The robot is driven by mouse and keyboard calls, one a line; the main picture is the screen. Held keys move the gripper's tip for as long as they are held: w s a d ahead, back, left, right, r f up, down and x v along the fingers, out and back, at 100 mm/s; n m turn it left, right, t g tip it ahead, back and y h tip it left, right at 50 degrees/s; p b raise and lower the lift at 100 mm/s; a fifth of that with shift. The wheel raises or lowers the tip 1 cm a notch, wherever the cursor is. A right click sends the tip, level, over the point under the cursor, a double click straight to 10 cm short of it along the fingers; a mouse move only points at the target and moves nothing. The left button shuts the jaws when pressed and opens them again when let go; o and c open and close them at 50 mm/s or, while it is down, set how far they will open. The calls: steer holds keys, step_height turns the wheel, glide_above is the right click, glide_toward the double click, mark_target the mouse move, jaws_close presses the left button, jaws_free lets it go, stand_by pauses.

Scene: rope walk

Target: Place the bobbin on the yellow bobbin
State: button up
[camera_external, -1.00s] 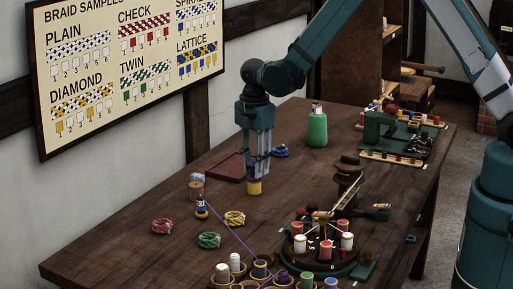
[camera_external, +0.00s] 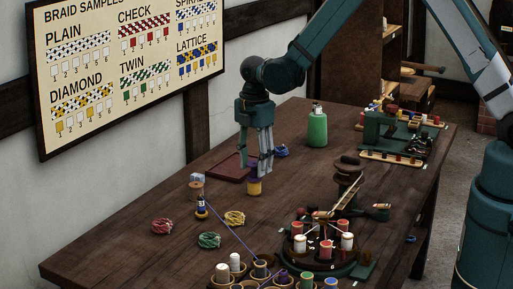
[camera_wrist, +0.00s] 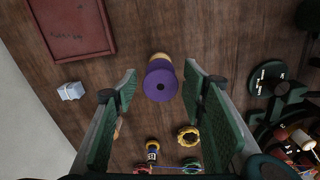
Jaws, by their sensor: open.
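A purple bobbin (camera_wrist: 161,83) stands upright on top of the yellow bobbin, whose pale edge (camera_wrist: 160,57) shows just behind it in the wrist view. In the outside view the yellow bobbin (camera_external: 254,188) stands on the table below my gripper (camera_external: 258,168). The purple bobbin is partly hidden there by my fingers. My gripper is open, with one finger on each side of the purple bobbin and a visible gap to each in the wrist view.
A dark red tray (camera_external: 226,168) lies behind to the left. A green bottle (camera_external: 317,128) stands behind to the right. A round braiding stand (camera_external: 325,255) with several bobbins is at front right. A blue bobbin (camera_external: 201,207) and yarn bundles (camera_external: 234,218) are at front left.

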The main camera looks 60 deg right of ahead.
mark_target(256, 163)
step_height(256, 163, up, 11)
steer(key=shift+r, duration=0.15)
stand_by(0.5)
steer(key=shift+r, duration=0.1)
stand_by(0.5)
steer(key=s+a+r+m+t, duration=0.25)
steer(key=s+r+m, duration=0.45)
steer(key=s+r, duration=1.05)
steer(key=s+r+m+t, duration=0.1)
steer(key=s+m, duration=0.2)
steer(key=s, duration=0.4)
steer(key=s+a+r+m+t, duration=0.1)
steer(key=s+m+t, duration=0.1)
steer(key=s, duration=0.5)
steer(key=s+r+m+t, duration=0.1)
steer(key=s+m, duration=0.2)
steer(key=s, duration=0.5)
steer(key=shift+a+r+m+t, duration=0.35)
steer(key=shift+m, duration=0.05)
